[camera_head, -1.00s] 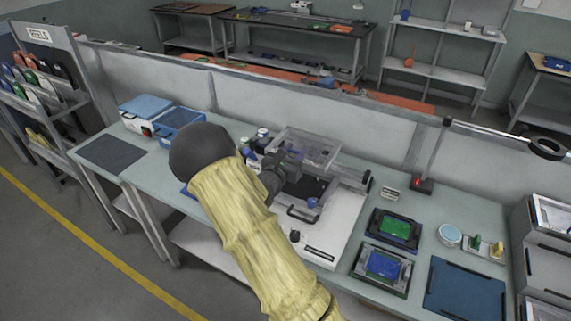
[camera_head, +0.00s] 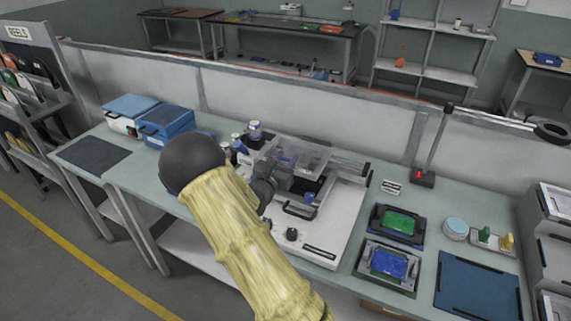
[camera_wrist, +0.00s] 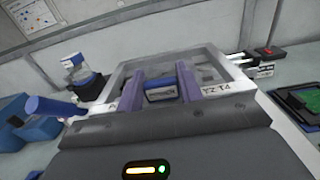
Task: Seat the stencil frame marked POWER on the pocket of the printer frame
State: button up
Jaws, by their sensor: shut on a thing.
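The stencil frame is a pale grey frame with a see-through middle (camera_head: 298,153). It is over the back part of the white stencil printer (camera_head: 325,238) and appears roughly level. My gripper (camera_head: 286,178) reaches in from the front left and is shut on the frame's near side. In the wrist view, the two purple fingers of my gripper (camera_wrist: 160,90) straddle a dark blue grip, and the frame (camera_wrist: 215,65) extends beyond them. A label on the frame is not readable as POWER. My arm and gripper hide much of the pocket, and I cannot tell whether the frame touches it.
Bottles (camera_head: 255,131) stand close behind and left of the frame. Green (camera_head: 398,224) and blue (camera_head: 388,263) boards in holders lie right of the printer, near a blue mat (camera_head: 478,288). A lamp post (camera_head: 433,145) rises behind. Blue-lidded boxes (camera_head: 165,122) stand at left.

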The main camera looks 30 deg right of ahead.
jog(key=shift+f+b, duration=2.45)
jog(key=shift+f, duration=1)
jog(key=shift+f+b, duration=0.55)
jog(key=shift+f, duration=0.2)
jog(key=o, duration=1.2)
jog(key=shift+c, duration=0.5)
jog(key=shift+s, duration=0.1)
jog(key=shift+c, duration=1.2)
